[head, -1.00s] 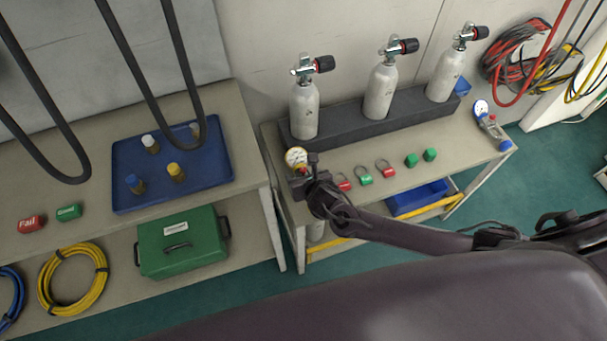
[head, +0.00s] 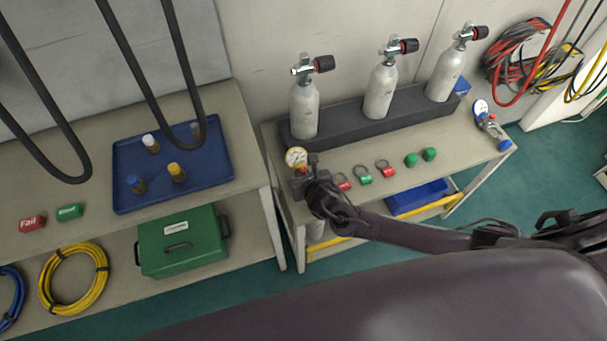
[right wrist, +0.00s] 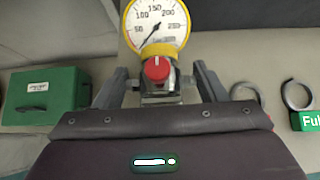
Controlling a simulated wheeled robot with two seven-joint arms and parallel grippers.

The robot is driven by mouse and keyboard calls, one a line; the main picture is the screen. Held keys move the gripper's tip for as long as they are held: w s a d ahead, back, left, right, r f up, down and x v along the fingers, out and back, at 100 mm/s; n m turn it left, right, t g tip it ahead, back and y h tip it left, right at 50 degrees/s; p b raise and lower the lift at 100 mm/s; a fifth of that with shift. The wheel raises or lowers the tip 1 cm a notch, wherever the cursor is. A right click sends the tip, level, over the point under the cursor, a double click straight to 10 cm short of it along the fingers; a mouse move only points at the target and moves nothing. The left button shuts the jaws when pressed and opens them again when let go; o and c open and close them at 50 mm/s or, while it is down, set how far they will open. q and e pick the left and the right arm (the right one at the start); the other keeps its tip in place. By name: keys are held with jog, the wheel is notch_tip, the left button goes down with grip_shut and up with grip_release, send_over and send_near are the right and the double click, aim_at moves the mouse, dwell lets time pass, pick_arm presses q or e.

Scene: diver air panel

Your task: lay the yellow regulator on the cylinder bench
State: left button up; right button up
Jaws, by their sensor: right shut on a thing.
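The yellow regulator (head: 296,158) has a round white gauge face with a yellow rim. My right gripper (head: 302,178) is at the left end of the cylinder bench (head: 329,167), with the regulator between its fingers. In the right wrist view the gauge (right wrist: 157,22), a red knob and a metal body show between the two fingers (right wrist: 158,88). The jaws are shut on the regulator. I cannot tell whether its underside touches the bench top. My left gripper is not in view.
Three grey cylinders (head: 304,110) stand in a dark rack (head: 345,118) behind. Red and green tags (head: 363,175) lie right of the gripper. A blue-knobbed regulator (head: 491,125) lies at the bench's right end. A blue tray (head: 205,188) with several fittings is on the left table.

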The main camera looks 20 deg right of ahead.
jog(key=shift+w+f+b, duration=0.1)
jog(key=shift+f+b, duration=0.35)
jog(key=shift+f, duration=0.55)
dwell(1.1)
jog(key=o, duration=1.6)
jog(key=shift+o, duration=0.2)
jog(key=shift+f, duration=0.1)
jog(key=shift+p+v, duration=0.3)
jog(key=shift+v, duration=3.7)
